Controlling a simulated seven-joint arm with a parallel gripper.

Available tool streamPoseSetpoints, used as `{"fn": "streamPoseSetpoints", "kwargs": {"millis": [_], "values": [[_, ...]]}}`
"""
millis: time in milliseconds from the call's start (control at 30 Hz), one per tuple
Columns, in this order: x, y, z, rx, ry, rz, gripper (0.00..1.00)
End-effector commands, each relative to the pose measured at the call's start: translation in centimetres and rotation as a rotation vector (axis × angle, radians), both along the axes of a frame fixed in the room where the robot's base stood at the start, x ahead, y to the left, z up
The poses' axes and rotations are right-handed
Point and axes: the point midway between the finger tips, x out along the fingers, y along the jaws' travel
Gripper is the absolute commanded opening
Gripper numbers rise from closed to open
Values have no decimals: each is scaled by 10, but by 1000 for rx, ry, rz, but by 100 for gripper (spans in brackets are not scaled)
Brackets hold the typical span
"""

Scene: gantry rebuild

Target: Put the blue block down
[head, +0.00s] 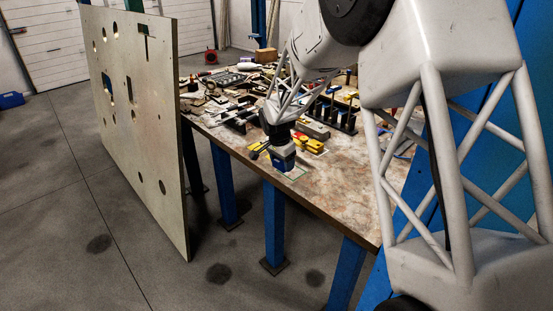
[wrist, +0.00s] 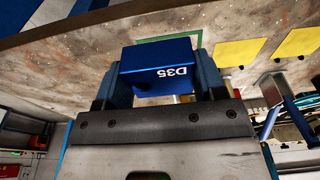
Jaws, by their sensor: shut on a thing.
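The blue block (head: 283,161), marked "D35", is between the fingers of my gripper (head: 281,153) near the front edge of the workbench. In the wrist view the blue block (wrist: 158,70) fills the gap between the two fingers of my gripper (wrist: 158,78), which is shut on it. A green-outlined patch (head: 294,174) lies on the bench top right by the block. In the wrist view part of the green outline (wrist: 188,39) shows behind the block, which hides the rest. I cannot tell whether the block touches the bench.
Yellow pieces (head: 310,145) lie just behind the block on the workbench (head: 345,185). A black rack (head: 340,118) and many loose tools stand farther back. The bench top to the right of the block is clear. A tall holed panel (head: 135,110) stands left of the bench.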

Motion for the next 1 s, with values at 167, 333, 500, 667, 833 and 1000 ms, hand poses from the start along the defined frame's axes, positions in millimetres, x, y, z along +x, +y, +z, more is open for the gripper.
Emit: {"fn": "streamPoseSetpoints", "kwargs": {"millis": [167,333,500,667,833,1000], "values": [[-16,-7,-2,1,1,0,35],[-20,-9,-3,0,0,0,35],[-20,-9,-3,0,0,0,35],[-20,-9,-3,1,1,0,35],[-15,-8,-4,1,1,0,35],[0,-4,-6,1,1,0,35]]}}
